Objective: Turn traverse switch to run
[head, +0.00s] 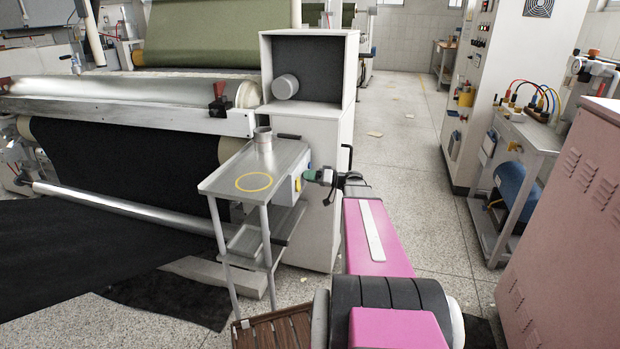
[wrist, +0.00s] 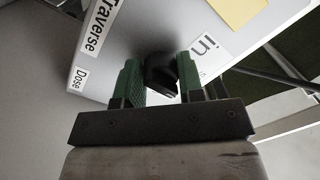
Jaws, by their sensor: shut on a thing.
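The traverse switch is a black rotary knob (wrist: 161,72) on a light grey panel (wrist: 135,35). In the head view my gripper (head: 318,176) is at the right side of a small metal stand, against the grey control box (head: 297,180). The knob itself is hidden there, and which setting it points to cannot be told.
The stand's top (head: 220,176) has a yellow ring mark and a metal cup (head: 263,139). A white cabinet (head: 310,115) stands close behind my gripper. Black fabric (head: 80,260) lies at the left. The aisle floor (head: 415,150) is mostly clear. A pink cabinet (head: 570,220) stands at the right.

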